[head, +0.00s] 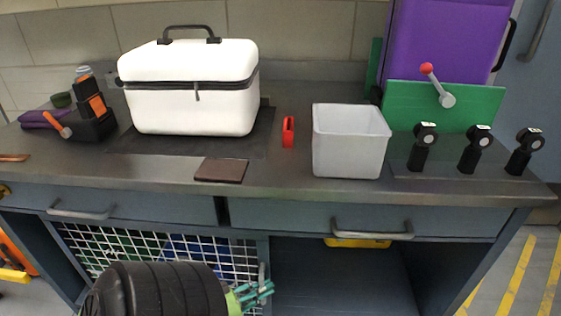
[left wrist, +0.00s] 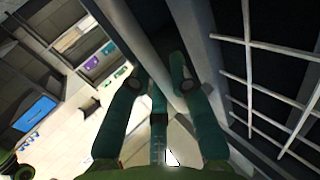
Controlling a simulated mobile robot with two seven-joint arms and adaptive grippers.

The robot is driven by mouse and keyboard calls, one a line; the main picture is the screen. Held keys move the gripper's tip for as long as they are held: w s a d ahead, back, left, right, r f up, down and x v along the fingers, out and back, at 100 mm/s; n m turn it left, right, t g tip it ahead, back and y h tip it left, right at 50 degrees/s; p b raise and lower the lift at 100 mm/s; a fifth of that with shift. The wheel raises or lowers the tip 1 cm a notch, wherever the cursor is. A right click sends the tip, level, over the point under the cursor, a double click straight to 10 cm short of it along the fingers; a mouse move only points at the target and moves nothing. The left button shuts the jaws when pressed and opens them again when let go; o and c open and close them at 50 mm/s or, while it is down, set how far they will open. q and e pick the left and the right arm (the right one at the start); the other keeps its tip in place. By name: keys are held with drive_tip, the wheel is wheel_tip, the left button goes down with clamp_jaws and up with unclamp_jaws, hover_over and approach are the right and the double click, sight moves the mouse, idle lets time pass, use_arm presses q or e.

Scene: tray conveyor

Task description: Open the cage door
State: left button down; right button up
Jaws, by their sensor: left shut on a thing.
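The cage door (head: 240,252) is a white wire grid low in the left part of the blue-grey workbench. It looks about flush with the bench front, and my arm hides its lower part. Its grey upright handle (head: 262,273) is at the door's right edge. My left gripper (head: 256,293) is at that edge, with teal fingers shut on the handle. In the left wrist view, the fingers (left wrist: 155,75) stand on either side of the grey handle bar (left wrist: 160,72), and the door's grid (left wrist: 250,90) is to the right. My right gripper is not in view.
An open shelf bay (head: 325,280) lies right of the door, with a yellow item (head: 357,243) inside. Drawer handles (head: 372,235) stick out above. The bench top (head: 260,175) carries a white cooler box (head: 190,95), a grey bin (head: 350,145) and a green panel with a lever (head: 470,108).

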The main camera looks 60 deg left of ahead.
use_arm(q)
drive_tip(key=shift+s+a, duration=0.3)
drive_tip(key=c, duration=1.4)
unclamp_jaws()
drive_tip(key=s, duration=1.2)
drive_tip(key=shift+a, duration=0.4)
drive_tip(key=shift+w, duration=0.1)
